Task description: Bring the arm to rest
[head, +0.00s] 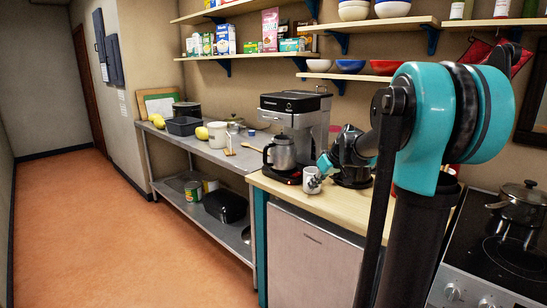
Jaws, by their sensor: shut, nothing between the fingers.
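My arm (452,115), teal and black, rises at the right of the head view and reaches back over the wooden counter. My gripper (316,181) is small and dark at its far end, beyond the teal wrist, low over the counter. It is shut and holds nothing. A white mug (307,174) shows right at the gripper; I cannot tell whether they touch. Part of the arm and counter is hidden behind my near links.
A coffee machine (297,118) with a metal jug (281,153) stands left of the gripper. A stove with a pot (521,205) is at the right. Shelves with bowls and boxes hang above. A metal table (205,150) stands farther left, and the orange floor (90,220) is clear.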

